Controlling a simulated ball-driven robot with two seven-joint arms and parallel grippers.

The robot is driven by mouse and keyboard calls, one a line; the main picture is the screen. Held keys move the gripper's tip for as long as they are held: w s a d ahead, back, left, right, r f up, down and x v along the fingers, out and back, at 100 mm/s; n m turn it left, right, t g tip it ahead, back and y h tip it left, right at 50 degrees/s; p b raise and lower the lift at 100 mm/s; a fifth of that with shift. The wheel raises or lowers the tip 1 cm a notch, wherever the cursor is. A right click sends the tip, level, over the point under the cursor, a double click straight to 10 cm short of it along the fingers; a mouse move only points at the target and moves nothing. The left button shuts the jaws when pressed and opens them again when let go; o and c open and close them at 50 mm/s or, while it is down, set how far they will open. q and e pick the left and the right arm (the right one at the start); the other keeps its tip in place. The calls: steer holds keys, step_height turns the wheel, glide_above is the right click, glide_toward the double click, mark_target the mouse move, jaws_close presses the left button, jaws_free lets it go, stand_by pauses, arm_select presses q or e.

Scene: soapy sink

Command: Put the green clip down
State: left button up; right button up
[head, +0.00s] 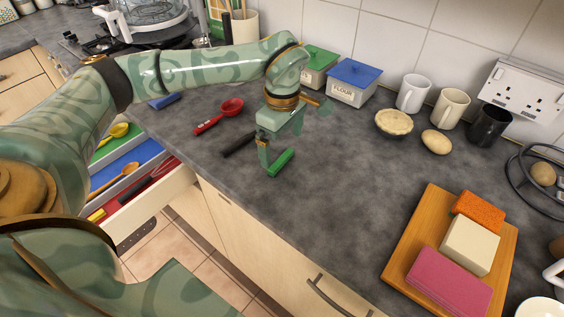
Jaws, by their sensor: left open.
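The green clip (281,162) is a small bright green bar, and it appears to lie on the dark grey worktop (330,200) near its front edge. My left gripper (279,148) is just above and behind it, pointing down with its jaws open. One finger comes down close beside the clip's left end; whether they touch I cannot tell. My right gripper is out of view.
A black utensil (239,145) and a red measuring scoop (219,115) lie left of the gripper. An open drawer (150,197) with coloured trays is at the left. A wooden board (408,245) with sponges is at the right. The worktop between is clear.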

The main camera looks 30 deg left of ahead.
mark_target(281, 159)
arm_select(q)
steer(key=f, duration=0.2)
steer(key=f+b, duration=0.1)
steer(key=f, duration=0.2)
steer(key=shift+w+a, duration=0.1)
steer(key=shift+a, duration=0.1)
steer(key=c, duration=1)
steer(key=shift+o, duration=0.2)
steer(key=shift+r, duration=0.15)
